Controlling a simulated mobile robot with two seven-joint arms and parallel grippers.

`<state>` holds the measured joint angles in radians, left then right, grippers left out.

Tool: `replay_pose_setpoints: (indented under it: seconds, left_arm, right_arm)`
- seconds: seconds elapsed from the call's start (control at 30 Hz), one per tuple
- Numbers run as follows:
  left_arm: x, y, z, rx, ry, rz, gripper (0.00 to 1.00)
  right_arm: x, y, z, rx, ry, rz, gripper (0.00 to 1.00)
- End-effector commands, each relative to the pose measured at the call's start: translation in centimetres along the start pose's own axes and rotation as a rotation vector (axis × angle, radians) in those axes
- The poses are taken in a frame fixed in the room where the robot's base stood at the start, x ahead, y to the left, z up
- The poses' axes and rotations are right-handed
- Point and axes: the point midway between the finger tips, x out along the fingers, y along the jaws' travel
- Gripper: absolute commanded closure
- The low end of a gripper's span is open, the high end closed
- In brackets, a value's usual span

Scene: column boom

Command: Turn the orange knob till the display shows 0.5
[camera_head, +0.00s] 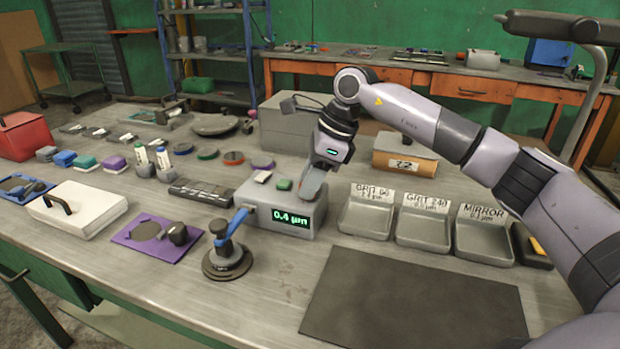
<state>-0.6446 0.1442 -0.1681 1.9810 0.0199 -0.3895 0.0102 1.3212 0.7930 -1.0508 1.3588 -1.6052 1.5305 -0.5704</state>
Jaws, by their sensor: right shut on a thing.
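A grey box-shaped gauge (262,212) stands near the middle of the bench. Its green-lit display (291,219) reads 0.4 µm. A small green block or button (284,184) is on its top. My right gripper (311,190) reaches down from the right onto the right part of the gauge's top and is shut there. The orange knob is not clearly seen; the gripper's fingers cover the spot where they close. My left gripper is not in view.
A blue-handled round tool (227,257) stands close in front of the gauge. Labelled grey trays (365,216) sit to its right. A dark mat (414,300) lies front right. A grey case (290,125) and an orange-and-grey box (404,158) stand behind.

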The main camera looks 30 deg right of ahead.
Motion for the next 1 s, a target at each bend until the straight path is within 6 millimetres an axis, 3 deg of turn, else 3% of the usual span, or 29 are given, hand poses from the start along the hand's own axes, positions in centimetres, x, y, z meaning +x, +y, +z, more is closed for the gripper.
replay_pose_setpoints:
  seconds: [0.5,1.0]
  left_arm:
    - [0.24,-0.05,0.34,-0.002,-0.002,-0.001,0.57]
    - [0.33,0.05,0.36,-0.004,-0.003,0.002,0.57]
  right_arm:
    - [-0.01,0.25,0.08,0.404,-0.001,-0.170,0.97]
    - [-0.05,0.31,0.15,0.563,-0.002,-0.234,0.97]
